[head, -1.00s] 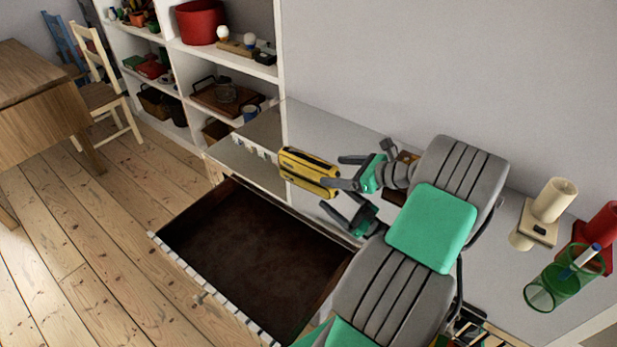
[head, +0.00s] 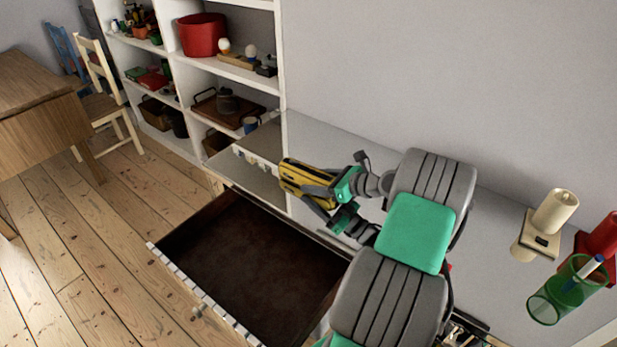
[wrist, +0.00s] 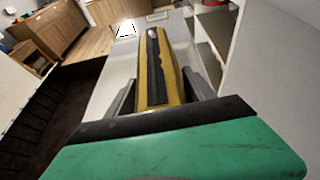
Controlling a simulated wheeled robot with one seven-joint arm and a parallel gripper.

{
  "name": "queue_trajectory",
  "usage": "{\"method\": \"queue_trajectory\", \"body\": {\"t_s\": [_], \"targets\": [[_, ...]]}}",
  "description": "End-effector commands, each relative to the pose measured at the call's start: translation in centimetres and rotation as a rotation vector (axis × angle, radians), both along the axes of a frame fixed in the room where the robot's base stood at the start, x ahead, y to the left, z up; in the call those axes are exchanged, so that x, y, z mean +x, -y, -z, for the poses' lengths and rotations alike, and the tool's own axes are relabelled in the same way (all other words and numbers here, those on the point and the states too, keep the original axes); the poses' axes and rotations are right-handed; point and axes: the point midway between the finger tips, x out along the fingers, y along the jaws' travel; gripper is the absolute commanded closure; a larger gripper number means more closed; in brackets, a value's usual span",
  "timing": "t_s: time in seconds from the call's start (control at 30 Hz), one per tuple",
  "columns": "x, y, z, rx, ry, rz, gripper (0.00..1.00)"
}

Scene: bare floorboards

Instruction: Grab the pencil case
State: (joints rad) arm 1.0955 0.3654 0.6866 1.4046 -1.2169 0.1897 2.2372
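The pencil case (head: 303,175), long, yellow and black, lies on the pale cabinet top just behind the open drawer. In the wrist view the pencil case (wrist: 152,65) runs lengthwise away from me, between my two grey fingers. My gripper (head: 322,192) is at the near end of the case, with a finger on either side. In the wrist view my gripper (wrist: 160,88) looks open, with narrow gaps beside the case; contact is not clear. My gripper and wrist hide part of the case in the head view.
An open, empty dark drawer (head: 250,265) juts out below the cabinet top. A white shelf unit (head: 283,60) stands behind to the left. The wall is close behind.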

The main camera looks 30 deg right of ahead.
Motion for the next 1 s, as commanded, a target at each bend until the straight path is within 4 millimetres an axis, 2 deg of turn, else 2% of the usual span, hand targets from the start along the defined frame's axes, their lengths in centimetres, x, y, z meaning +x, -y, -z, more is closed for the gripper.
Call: {"method": "queue_trajectory", "body": {"t_s": [0.07, 0.63, 0.87, 1.0], "targets": [[0.00, 0.00, -0.01, 0.000, 0.000, 0.000, 0.45], [-0.01, -0.02, 0.00, 0.000, 0.000, -0.001, 0.92], [0.00, 0.00, -0.11, -0.002, 0.001, -0.001, 0.92], [0.03, 0.04, -0.92, -0.003, 0.002, -0.002, 0.92]]}}
